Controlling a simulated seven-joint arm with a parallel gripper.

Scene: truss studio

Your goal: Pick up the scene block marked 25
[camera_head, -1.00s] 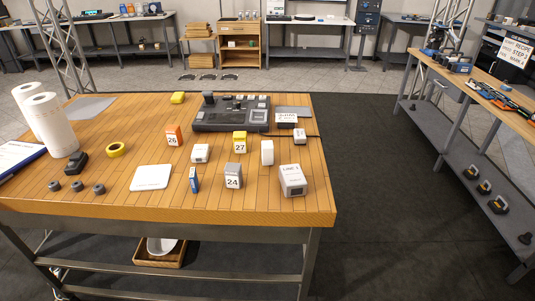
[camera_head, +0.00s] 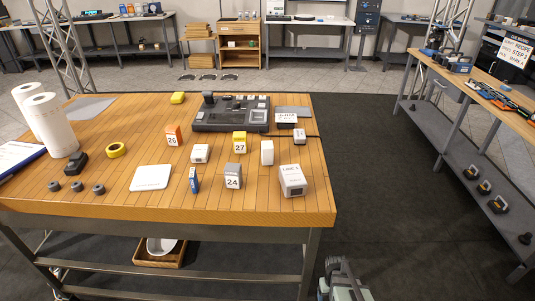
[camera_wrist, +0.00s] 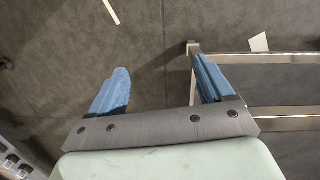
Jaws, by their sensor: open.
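No block in view shows a readable 25. An orange-topped block marked 26 (camera_head: 172,135), a yellow-topped block marked 27 (camera_head: 240,142) and a grey-topped block marked 24 (camera_head: 233,176) stand on the wooden table (camera_head: 130,207). A narrow blue block (camera_head: 194,180) stands left of 24; I cannot read a number on it. My gripper (camera_wrist: 162,75) is open and empty in the wrist view, with dark floor behind its blue fingers. Part of my arm shows at the bottom of the head view, beyond the table's front right corner.
White boxes (camera_head: 292,180) stand near the blocks. A white pad (camera_head: 150,177), yellow tape (camera_head: 116,150), paper rolls (camera_head: 55,125) and a dark control panel (camera_head: 230,114) are also on the table. Metal frame bars (camera_wrist: 265,59) show at the wrist view's right.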

